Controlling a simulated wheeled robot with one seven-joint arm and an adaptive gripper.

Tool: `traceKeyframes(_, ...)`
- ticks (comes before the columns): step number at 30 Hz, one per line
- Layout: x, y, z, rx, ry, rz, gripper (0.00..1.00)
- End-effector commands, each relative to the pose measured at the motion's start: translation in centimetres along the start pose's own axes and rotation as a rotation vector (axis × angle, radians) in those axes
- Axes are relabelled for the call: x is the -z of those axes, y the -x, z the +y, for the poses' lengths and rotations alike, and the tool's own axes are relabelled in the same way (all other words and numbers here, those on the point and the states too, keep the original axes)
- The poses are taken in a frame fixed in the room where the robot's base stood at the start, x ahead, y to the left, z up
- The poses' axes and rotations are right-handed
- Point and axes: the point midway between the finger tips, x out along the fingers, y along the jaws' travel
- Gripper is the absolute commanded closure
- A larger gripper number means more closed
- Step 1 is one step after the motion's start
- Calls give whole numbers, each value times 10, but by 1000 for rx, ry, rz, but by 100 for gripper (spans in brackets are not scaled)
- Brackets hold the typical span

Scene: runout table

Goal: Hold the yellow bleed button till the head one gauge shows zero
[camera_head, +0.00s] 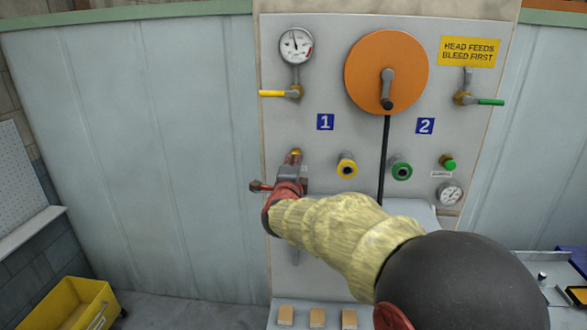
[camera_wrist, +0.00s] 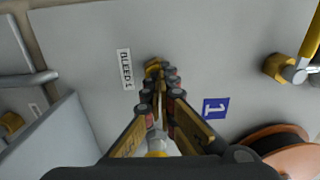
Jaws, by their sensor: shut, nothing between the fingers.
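The yellow bleed button (camera_head: 296,153) sits on the grey panel, left of the yellow coupling. In the wrist view the button (camera_wrist: 153,66) is beside a BLEED 1 label (camera_wrist: 126,69). My gripper (camera_head: 292,165) is shut and empty, its fingertips (camera_wrist: 164,78) together right at the button and partly covering it. I cannot tell whether the button is pressed in. The gauge over the yellow lever valve, on the head one side (camera_head: 296,45), has its needle pointing nearly straight up, slightly left. Its figures are too small to read.
A yellow bin (camera_head: 68,305) stands on the floor at left.

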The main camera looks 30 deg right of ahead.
Motion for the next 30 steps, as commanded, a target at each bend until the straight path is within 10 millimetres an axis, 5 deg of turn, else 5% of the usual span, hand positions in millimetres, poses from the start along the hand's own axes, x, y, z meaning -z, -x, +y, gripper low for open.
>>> traceKeyframes(30,1,-8,-2,3,0,1,100)
